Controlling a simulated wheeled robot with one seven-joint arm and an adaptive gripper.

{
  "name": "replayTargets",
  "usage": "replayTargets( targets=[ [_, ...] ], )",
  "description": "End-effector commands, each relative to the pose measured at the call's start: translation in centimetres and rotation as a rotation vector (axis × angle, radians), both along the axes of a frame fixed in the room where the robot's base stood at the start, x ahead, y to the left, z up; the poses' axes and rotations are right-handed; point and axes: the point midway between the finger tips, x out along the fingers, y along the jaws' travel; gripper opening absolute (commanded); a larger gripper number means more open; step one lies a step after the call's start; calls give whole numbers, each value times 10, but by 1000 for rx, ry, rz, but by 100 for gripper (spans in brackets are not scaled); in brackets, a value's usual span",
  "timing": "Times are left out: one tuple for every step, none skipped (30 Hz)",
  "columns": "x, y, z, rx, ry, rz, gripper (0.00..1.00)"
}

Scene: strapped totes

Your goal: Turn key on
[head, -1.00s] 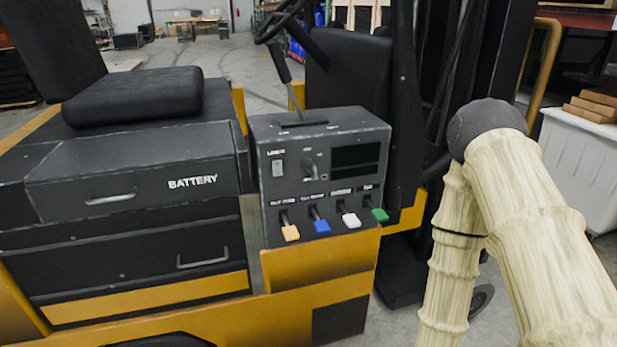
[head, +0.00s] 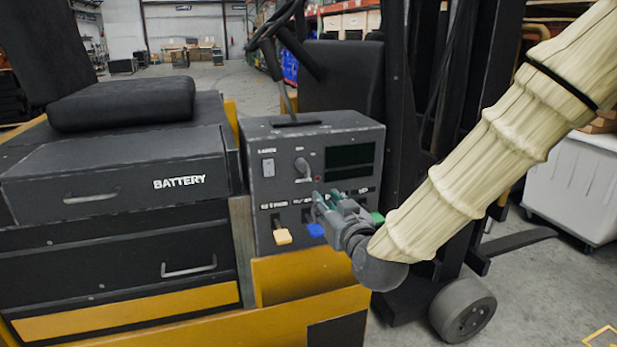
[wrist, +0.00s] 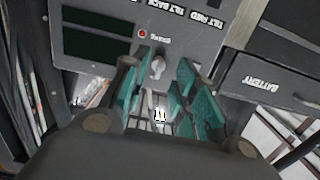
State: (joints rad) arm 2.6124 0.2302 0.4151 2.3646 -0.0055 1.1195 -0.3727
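The key switch (head: 302,166) is a small grey knob on the front of the dark control panel (head: 283,141), left of the dark display. In the wrist view the key (wrist: 157,67) shows beyond my fingers, roughly between their tips. My gripper (head: 325,198) is in front of the panel, below and right of the key. In the wrist view the teal fingers of my gripper (wrist: 165,66) are apart with nothing visible held between them. The gripper appears apart from the key. The gripper and arm hide the white lever and part of the green one.
The battery box (head: 120,170) and black seat (head: 125,102) are at left. A dark mast (head: 480,110) stands right of the panel. A white bin (head: 570,190) stands farther right.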

Motion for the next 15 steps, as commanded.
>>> replayTargets(
  targets=[
    [0, 2, 13, 3, -32, 2, 29],
    [0, 4, 20, 4, -47, 3, 29],
    [0, 5, 28, 5, -65, 4, 29],
    [-1, 6, 33, 6, -75, 5, 29],
    [0, 7, 37, 8, -82, 5, 29],
    [0, 8, 40, 8, -89, 5, 29],
    [1, 8, 42, 8, -93, 5, 29],
    [2, 9, 43, 9, -95, 5, 29],
    [4, 10, 44, 8, -96, 5, 29],
    [6, 10, 44, 8, -96, 5, 29],
    [9, 11, 44, 8, -96, 5, 29],
    [14, 13, 44, 8, -96, 5, 29],
    [18, 14, 44, 8, -95, 5, 29],
    [22, 15, 44, 8, -95, 5, 29],
    [28, 17, 44, 9, -95, 5, 29]
  ],
)
